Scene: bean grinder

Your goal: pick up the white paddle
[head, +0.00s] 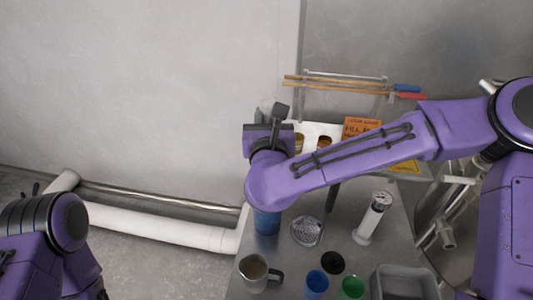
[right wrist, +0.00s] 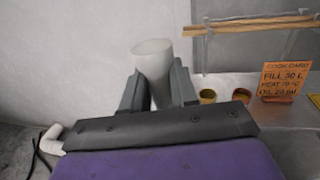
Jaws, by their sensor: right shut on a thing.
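The white paddle (right wrist: 152,56) shows in the right wrist view as a pale, rounded, upright piece between the two dark fingers. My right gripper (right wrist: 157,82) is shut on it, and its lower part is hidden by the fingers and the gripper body. In the head view my right gripper (head: 268,114) is beyond the left back part of the steel table (head: 290,268), and little of the paddle can be made out there. My left arm shows at the lower left, but its gripper is outside the frame.
An orange card (head: 362,125) and a rack with wooden rods (head: 335,82) stand at the back. A strainer (head: 306,231), a white cylinder (head: 371,218), a metal pitcher (head: 254,273), blue cup (head: 316,283), green cup (head: 351,288) and grey bin (head: 403,283) crowd the table.

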